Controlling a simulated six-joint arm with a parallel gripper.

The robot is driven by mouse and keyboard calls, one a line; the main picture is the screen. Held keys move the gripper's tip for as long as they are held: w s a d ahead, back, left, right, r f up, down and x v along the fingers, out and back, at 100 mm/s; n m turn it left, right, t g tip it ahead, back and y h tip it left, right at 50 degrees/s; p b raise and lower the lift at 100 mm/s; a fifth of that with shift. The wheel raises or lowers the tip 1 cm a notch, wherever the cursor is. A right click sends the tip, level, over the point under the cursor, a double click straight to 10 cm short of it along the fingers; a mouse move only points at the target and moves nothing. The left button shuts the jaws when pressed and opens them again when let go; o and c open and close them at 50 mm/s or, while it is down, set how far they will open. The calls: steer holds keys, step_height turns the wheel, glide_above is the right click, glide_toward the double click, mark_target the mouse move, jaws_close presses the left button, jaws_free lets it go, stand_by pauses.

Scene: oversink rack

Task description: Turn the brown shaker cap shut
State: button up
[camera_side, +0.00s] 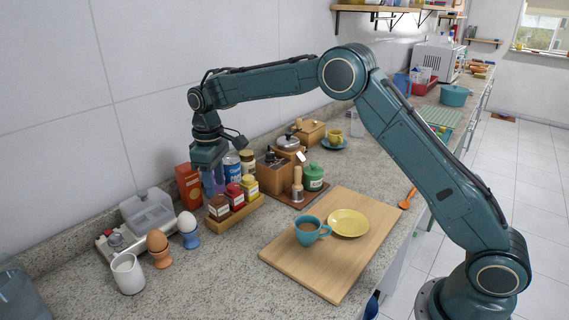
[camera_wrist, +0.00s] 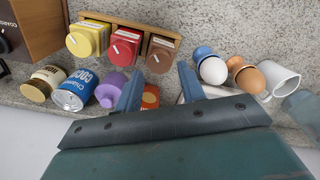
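The brown shaker (camera_side: 218,207) stands at the left end of a wooden rack (camera_side: 237,214), beside a red-capped and a yellow-capped shaker. In the wrist view its brown cap (camera_wrist: 160,58) has a short pale line on top. My gripper (camera_side: 212,186) points down above and close to the brown shaker in the side view, its fingers partly covering the cap. In the wrist view my gripper (camera_wrist: 159,70) is open and empty; its two blue fingers are apart, with the brown cap just beyond the gap between their tips. I cannot tell whether a finger touches the cap.
The red cap (camera_wrist: 123,48) and yellow cap (camera_wrist: 85,41) stand close beside the brown one. An orange box (camera_side: 187,186), a blue can (camera_wrist: 73,94) and a purple-topped item (camera_wrist: 108,90) crowd the wall side. Egg cups (camera_side: 188,236) stand left; a wooden board (camera_side: 330,262) lies in front.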

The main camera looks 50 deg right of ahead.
mark_target(218, 198)
steer(key=shift+f, duration=1.4)
steer(key=c, duration=0.7)
steer(key=shift+m, duration=1.1)
